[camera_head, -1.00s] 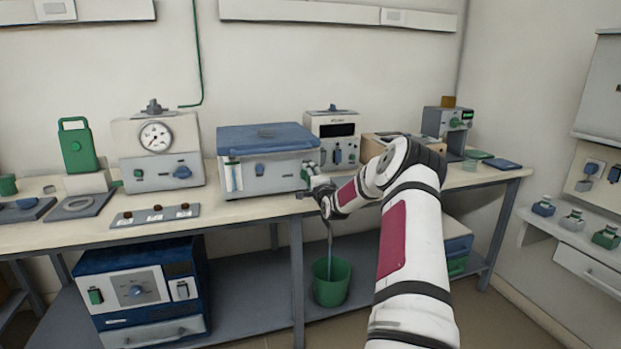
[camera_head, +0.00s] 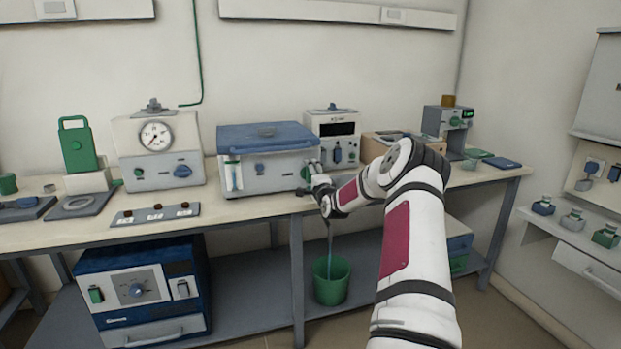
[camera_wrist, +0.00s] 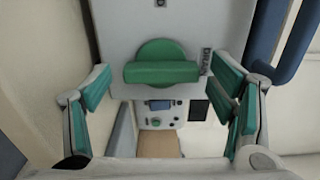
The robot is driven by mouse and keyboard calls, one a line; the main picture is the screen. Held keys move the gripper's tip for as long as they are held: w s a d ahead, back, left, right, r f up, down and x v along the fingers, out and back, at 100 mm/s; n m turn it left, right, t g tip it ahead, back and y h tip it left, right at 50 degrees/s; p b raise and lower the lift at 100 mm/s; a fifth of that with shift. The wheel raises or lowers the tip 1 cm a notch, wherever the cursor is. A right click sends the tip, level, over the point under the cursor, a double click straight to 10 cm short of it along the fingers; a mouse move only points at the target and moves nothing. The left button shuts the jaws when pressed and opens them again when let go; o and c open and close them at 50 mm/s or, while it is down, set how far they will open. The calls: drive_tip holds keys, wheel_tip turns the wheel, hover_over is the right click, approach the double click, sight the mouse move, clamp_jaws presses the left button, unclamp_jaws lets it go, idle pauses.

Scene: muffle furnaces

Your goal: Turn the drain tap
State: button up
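The green drain tap (camera_wrist: 162,66) fills the middle of the wrist view: a round knob with a bar handle lying level across the picture, on a pale panel marked with a "DRAIN" label (camera_wrist: 206,62). My gripper (camera_wrist: 163,88) is open, with one green-padded finger on each side of the handle and a gap on both sides. In the head view my gripper (camera_head: 314,182) is at the right front end of the blue-lidded box (camera_head: 285,180). The tap is small and partly hidden there.
A thin bluish line runs down from near the gripper into a green bucket (camera_head: 331,290) on the lower shelf; I cannot tell whether it is liquid or tube. A white instrument (camera_head: 333,125) and a brown box (camera_head: 372,147) stand to the right.

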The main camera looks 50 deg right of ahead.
drive_tip(key=v, duration=1.2)
idle(0.7)
drive_tip(key=w+a+r+n+g+y, duration=0.15)
drive_tip(key=a+n, duration=0.25)
drive_tip(key=a, duration=0.4)
drive_tip(key=w+a+r+n+g+y, duration=0.1)
drive_tip(key=w+a+n+y, duration=0.25)
drive_tip(key=a, duration=0.35)
drive_tip(key=s+a+r+n+g+y, duration=0.1)
drive_tip(key=s+a+r+n+g, duration=0.15)
drive_tip(key=a, duration=0.45)
drive_tip(key=s+a+r+n+g, duration=0.1)
drive_tip(key=s+a+n+g, duration=0.2)
drive_tip(key=a, duration=0.4)
drive_tip(key=s+a+r+n+g+y, duration=0.15)
drive_tip(key=s+a+n, duration=0.25)
drive_tip(key=s+a, duration=0.6)
drive_tip(key=s+a+n+g+y, duration=0.1)
drive_tip(key=s+a+n+g, duration=0.3)
drive_tip(key=s, duration=1.1)
drive_tip(key=s+a+r+n+g+y, duration=0.1)
drive_tip(key=s+a+n, duration=0.2)
drive_tip(key=s+a, duration=0.75)
wheel_tip(320, 180, up, 19)
drive_tip(key=s+d+t+p, duration=0.1)
drive_tip(key=t+p, duration=0.2)
drive_tip(key=p, duration=1.3)
drive_tip(key=shift+s+d+f+p, duration=0.15)
drive_tip(key=shift+s+d+p, duration=0.15)
drive_tip(key=shift+s+d, duration=0.1)
